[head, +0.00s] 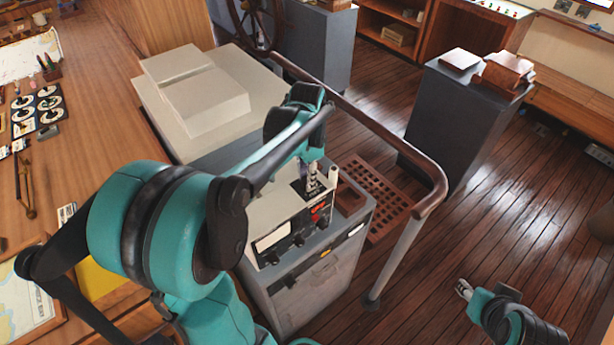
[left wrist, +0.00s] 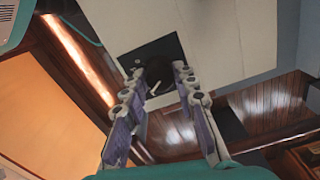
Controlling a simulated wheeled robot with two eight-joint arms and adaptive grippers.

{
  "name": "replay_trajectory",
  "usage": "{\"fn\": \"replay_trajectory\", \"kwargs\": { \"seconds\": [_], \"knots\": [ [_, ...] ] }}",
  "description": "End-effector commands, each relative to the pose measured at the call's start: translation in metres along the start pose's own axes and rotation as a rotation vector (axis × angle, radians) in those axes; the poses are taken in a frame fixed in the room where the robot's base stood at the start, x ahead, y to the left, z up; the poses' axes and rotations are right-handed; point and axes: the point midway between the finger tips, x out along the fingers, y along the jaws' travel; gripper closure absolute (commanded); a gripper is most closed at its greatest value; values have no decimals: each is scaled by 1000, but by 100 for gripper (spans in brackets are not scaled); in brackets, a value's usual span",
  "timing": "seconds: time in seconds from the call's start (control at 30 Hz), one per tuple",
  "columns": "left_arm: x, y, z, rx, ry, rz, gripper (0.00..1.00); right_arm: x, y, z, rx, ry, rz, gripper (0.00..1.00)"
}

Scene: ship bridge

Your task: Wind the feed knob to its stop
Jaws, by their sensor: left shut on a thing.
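The feed knob (left wrist: 158,76) is a dark knob on a black plate (left wrist: 150,52) set in a pale surface, seen in the left wrist view. A short light mark shows by it between the fingers. My left gripper reaches down to the top of the instrument box (head: 262,214) in the head view (head: 313,184). In the left wrist view its two fingers (left wrist: 164,82) are closed around the knob, one on each side. The fingers hide part of the knob, and in the head view I cannot make it out. My right gripper (head: 463,289) is at the lower right over the floor, far from the box.
The instrument box has a meter and small knobs on its front panel (head: 290,236) and stands on a grey cabinet (head: 320,285). A brown handrail (head: 390,130) curves past on the right. A pale case (head: 205,100) stands behind. Wooden floor (head: 460,240) at right is open.

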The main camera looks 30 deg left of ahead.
Motion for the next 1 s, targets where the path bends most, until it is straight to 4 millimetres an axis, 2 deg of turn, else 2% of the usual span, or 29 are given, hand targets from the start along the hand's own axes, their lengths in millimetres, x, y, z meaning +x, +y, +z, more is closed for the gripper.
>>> {"fn": "replay_trajectory", "kwargs": {
  "seconds": [1.0],
  "knots": [
    [-1, -1, -1, 959, 1, -3, 100, 2, 0, 2, 0, 0, 0, 61]
  ]
}}
